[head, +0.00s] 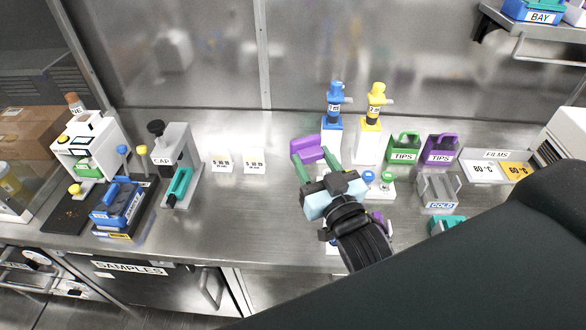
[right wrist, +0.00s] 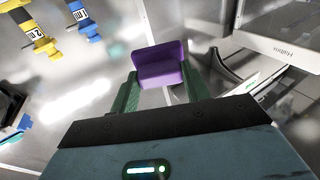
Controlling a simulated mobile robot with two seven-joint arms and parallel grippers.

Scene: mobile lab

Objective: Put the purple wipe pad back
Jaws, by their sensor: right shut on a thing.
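The purple wipe pad (head: 307,149) is held between the green fingers of my right gripper (head: 316,160), above the rear middle of the steel bench. In the right wrist view the purple pad (right wrist: 160,66) sits between the two fingertips of the right gripper (right wrist: 160,85), with a crease across its face. A small purple part (head: 379,219) shows beside my right wrist, mostly hidden, and I cannot tell what it is. My left gripper is not in view.
Blue (head: 333,128) and yellow (head: 371,134) dispensers stand behind the pad, to its right. Green (head: 404,150) and purple (head: 441,152) TIPS boxes and a COLD rack (head: 438,190) are further right. A CAP device (head: 175,160) stands left.

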